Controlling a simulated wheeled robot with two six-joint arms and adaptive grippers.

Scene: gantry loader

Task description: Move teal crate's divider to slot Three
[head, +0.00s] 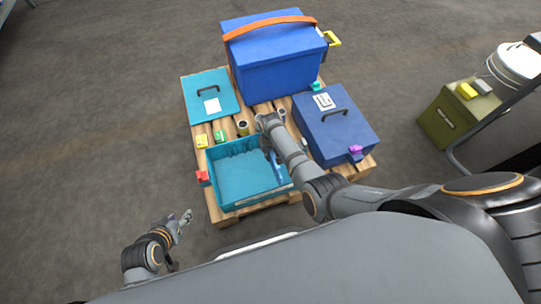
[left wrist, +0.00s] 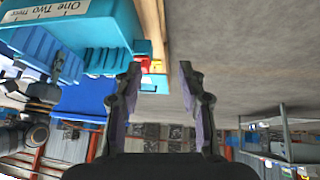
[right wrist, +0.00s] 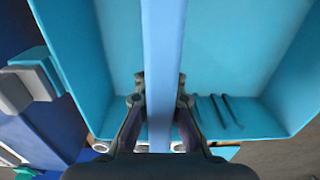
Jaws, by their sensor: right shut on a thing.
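The open teal crate (head: 226,187) sits at the front of the wooden pallet; it fills much of the right wrist view (right wrist: 240,50). Its label (left wrist: 45,11), reading One Two Three, shows upside down in the left wrist view. My right gripper (head: 269,148) reaches over the crate's right part and is shut on the blue divider (right wrist: 164,50), one finger on each side. The divider also shows in the head view (head: 275,166). Whether its lower edge sits in a slot cannot be told. My left gripper (head: 187,217) is open and empty, left of the pallet and apart from the crate.
A teal lid (head: 209,88) lies behind the crate. A tall blue box (head: 280,65) with an orange strap stands at the back, a lidded dark-blue box (head: 337,137) at the right. Small cans and coloured clips lie between. The floor at left is clear.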

